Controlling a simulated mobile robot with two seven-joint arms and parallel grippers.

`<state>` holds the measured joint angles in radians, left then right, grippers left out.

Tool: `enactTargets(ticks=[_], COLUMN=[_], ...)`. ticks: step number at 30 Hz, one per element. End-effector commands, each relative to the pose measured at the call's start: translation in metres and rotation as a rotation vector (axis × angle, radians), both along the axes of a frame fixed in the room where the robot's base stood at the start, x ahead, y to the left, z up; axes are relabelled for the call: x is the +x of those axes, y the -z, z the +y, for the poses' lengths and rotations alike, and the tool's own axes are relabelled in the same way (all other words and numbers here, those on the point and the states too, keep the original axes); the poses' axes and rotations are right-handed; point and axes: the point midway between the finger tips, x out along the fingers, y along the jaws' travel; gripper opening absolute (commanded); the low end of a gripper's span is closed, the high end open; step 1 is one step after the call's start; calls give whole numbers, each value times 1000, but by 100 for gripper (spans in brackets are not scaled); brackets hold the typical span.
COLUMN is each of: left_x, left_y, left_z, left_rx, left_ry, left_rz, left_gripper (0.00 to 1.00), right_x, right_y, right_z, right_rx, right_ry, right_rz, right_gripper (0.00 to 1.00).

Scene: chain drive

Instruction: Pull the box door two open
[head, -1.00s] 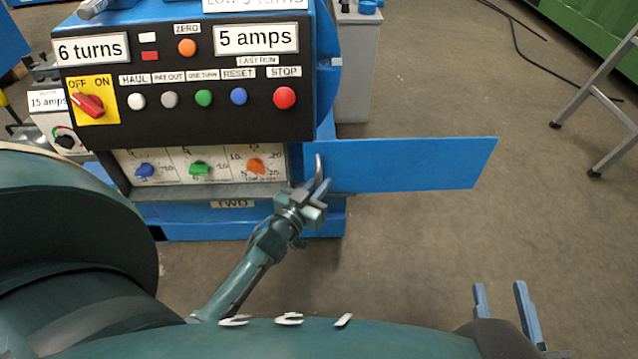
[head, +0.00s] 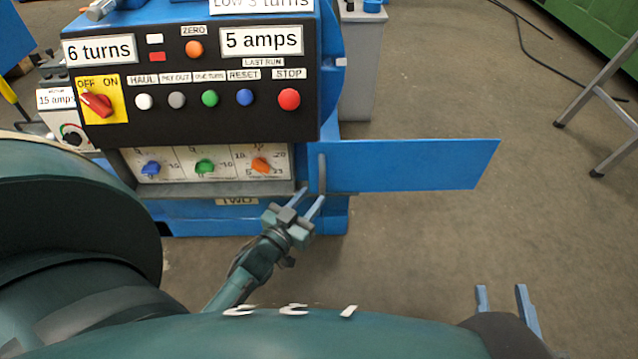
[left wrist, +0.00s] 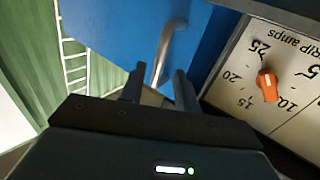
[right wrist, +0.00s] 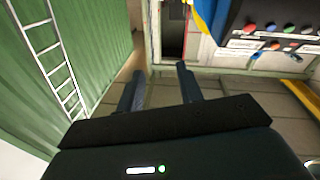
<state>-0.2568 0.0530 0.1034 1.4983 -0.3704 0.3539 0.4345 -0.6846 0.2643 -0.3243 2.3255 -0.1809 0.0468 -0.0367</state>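The blue door (head: 410,165) of box two stands swung out to the right, and the panel of dials (head: 205,165) behind it is exposed. Its grey bar handle (head: 323,173) is near the door's left end. It also shows in the left wrist view (left wrist: 170,45). My left gripper (head: 312,195) is open at the lower end of the handle, with its fingers apart. In the left wrist view the handle's end shows between the fingertips; I cannot tell whether they touch it. My right gripper (head: 502,288) is open and empty, low at the right.
Above the dials is a black control panel (head: 190,110) with several buttons and a red switch. A grey bin (head: 362,80) stands behind the door. A metal ladder (head: 600,95) stands at the right edge. The floor (head: 420,245) in front of the door is clear.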

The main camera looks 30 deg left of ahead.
Motion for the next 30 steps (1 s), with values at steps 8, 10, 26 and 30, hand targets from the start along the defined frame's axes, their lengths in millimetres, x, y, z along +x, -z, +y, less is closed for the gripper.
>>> enactTargets(ticks=[8,10,26,30], left_x=[-55,-63,-72,-72], left_y=[-1,-1,0,0], left_z=[2,2,3,3], left_rx=[-2,-2,-1,-1], left_ry=[-1,0,0,0], left_rz=[2,1,-1,-1], left_gripper=[32,32,32,32], right_x=[2,2,2,2], right_y=[-3,-2,-1,-1], right_z=[-5,-6,-7,-7], right_rx=[-4,-6,-7,-6], right_ry=[27,30,33,33], right_rz=[92,105,120,120], right_gripper=[36,36,36,36])
